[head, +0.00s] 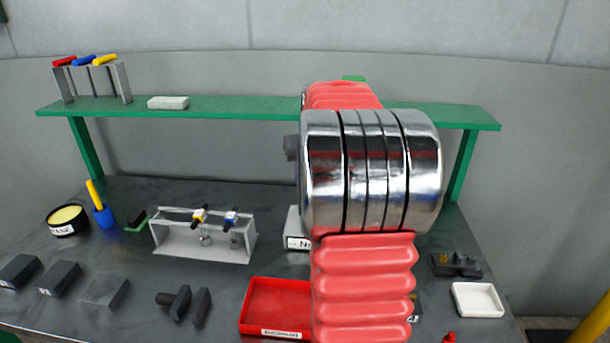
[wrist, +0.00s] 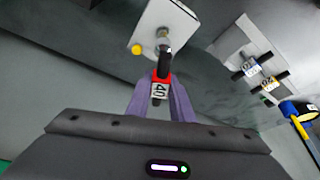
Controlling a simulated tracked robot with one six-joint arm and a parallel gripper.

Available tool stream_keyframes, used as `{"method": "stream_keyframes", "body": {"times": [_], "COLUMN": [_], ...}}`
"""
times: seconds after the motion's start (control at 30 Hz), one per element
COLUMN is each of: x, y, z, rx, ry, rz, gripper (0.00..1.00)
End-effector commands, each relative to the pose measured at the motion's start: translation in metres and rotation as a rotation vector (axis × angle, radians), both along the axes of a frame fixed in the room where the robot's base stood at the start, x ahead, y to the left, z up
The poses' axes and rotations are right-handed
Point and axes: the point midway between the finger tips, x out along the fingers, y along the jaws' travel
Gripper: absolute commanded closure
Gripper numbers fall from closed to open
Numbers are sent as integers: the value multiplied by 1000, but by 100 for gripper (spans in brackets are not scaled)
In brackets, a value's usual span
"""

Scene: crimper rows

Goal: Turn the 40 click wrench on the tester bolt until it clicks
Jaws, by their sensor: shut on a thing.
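The wrench's dark shaft points away from the fingers to the tester bolt (wrist: 163,34). The wrench head overlaps the bolt in the picture; I cannot tell how fully it is seated. The bolt stands on the pale tester (wrist: 150,17), which has a yellow knob (wrist: 137,49) at one side. In the head view, my arm hides the gripper, the wrench and most of the tester (head: 296,239).
A grey rack (head: 205,248) holds two wrenches with yellow and blue collars. A red tray (head: 274,301), dark blocks (head: 59,280) and a white tray (head: 478,299) lie on the dark bench. A green shelf (head: 230,109) runs behind. A blue cup (head: 104,216) stands at left.

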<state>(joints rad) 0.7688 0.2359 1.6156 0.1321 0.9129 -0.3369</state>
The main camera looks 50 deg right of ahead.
Motion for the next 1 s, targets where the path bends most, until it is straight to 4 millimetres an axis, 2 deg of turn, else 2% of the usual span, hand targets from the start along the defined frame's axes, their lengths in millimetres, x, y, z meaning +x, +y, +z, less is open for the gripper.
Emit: {"method": "stream_keyframes", "body": {"times": [1.0], "x": [0], "y": [-1], "z": [-4], "rx": [0], "ry": [-2], "rz": [595], "gripper": [100]}}
